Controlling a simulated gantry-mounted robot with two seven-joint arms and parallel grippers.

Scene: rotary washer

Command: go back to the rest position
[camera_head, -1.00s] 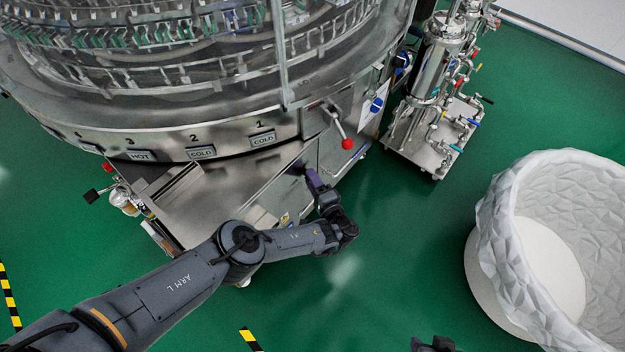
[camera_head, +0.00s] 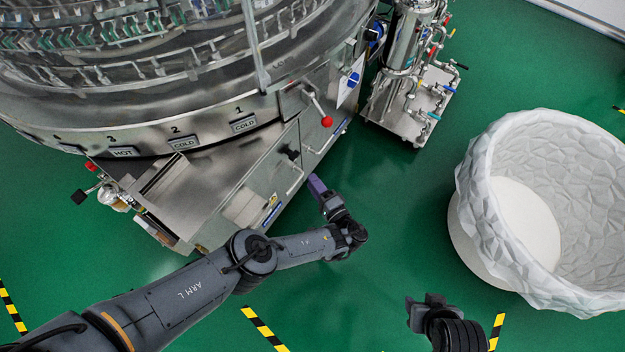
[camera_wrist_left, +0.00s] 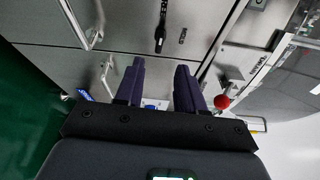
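My left arm comes in from the lower left in the head view. Its gripper (camera_head: 318,187), with purple fingers, is over the green floor just off the washer's front cabinet. In the left wrist view the two fingers (camera_wrist_left: 160,70) stand apart with nothing between them, facing the cabinet's grey panels and handles. My right gripper (camera_head: 428,303) is at the bottom of the head view, dark and small, with its arm end below it. I cannot tell whether it is open. No object shows at it.
The round rotary washer (camera_head: 180,110) fills the upper left, with a red-knobbed lever (camera_head: 326,121) on its front. A steel pipe unit (camera_head: 410,85) stands right of it. A white faceted tub (camera_head: 480,215) is at the right. Green floor between them is free.

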